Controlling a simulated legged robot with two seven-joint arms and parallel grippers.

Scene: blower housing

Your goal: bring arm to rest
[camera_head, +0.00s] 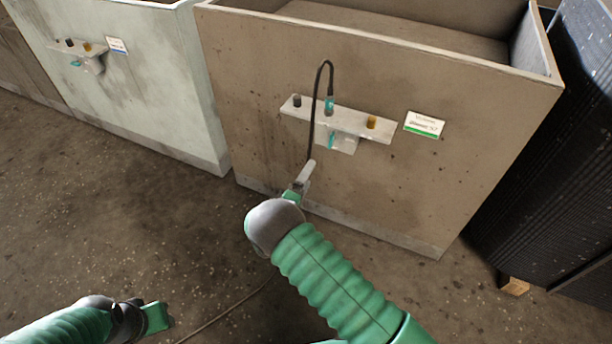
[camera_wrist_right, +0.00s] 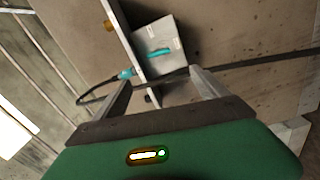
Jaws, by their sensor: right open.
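My right gripper (camera_head: 306,174) is in front of the brown housing, just below its bracket (camera_head: 350,124). In the right wrist view its jaws (camera_wrist_right: 162,85) are apart, with nothing gripped between them. A black cable (camera_head: 322,85) with a teal plug (camera_head: 329,104) stands in the bracket and loops down behind my right gripper. The plug (camera_wrist_right: 126,74) and cable (camera_wrist_right: 240,66) also show beyond the jaws in the right wrist view. My left gripper (camera_head: 156,317) is low at the bottom left, over the floor; its finger gap cannot be made out.
The brown housing (camera_head: 440,185) carries a label (camera_head: 424,124), a dark knob (camera_head: 297,100) and an orange knob (camera_head: 372,121). A pale housing (camera_head: 150,90) stands to the left. A black ribbed unit (camera_head: 550,170) stands at the right. Open floor (camera_head: 110,200) lies at the left.

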